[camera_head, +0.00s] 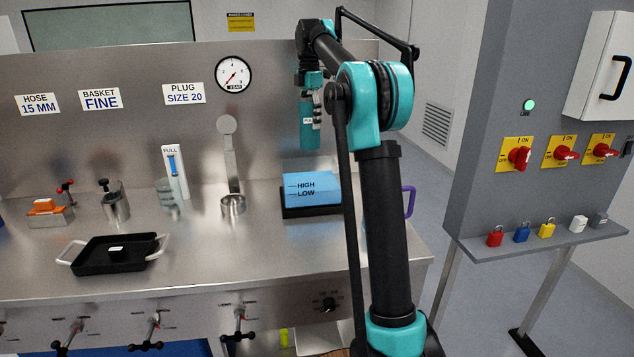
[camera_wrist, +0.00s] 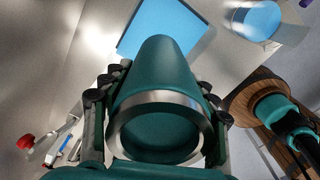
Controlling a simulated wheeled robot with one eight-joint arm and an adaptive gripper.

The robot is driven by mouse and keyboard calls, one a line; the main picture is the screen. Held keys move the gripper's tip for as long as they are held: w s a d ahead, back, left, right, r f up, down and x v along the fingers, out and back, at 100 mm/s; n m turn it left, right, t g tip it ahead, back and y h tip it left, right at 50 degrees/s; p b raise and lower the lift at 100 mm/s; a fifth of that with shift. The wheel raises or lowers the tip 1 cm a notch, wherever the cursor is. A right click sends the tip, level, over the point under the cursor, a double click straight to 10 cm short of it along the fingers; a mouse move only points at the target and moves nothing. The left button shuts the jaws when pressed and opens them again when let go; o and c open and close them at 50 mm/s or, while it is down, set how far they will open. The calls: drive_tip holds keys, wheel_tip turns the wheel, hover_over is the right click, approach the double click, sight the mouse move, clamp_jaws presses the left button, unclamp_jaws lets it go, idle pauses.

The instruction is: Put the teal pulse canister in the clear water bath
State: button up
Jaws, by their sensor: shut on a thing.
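The teal pulse canister (camera_head: 308,130) hangs upright from my gripper (camera_head: 312,97) above the back of the steel bench. In the wrist view the canister (camera_wrist: 160,80) fills the middle, with a finger of my gripper (camera_wrist: 158,110) closed against each side. The clear water bath (camera_head: 312,188) holds blue water and has HIGH and LOW lines on its front.
A purple-handled jug (camera_head: 409,200), mostly hidden by my arm, stands right of the bath; its blue contents (camera_wrist: 255,18) show in the wrist view. A black tray (camera_head: 112,262) sits front left.

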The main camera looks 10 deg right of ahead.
sight(310, 136)
wheel_tip(310, 136, down, 18)
idle(0.6)
drive_tip(key=shift+f, duration=0.25)
drive_tip(key=o, duration=1.8)
drive_tip(key=shift+o, duration=0.2)
wheel_tip(310, 136, up, 12)
drive_tip(key=shift+r, duration=0.15)
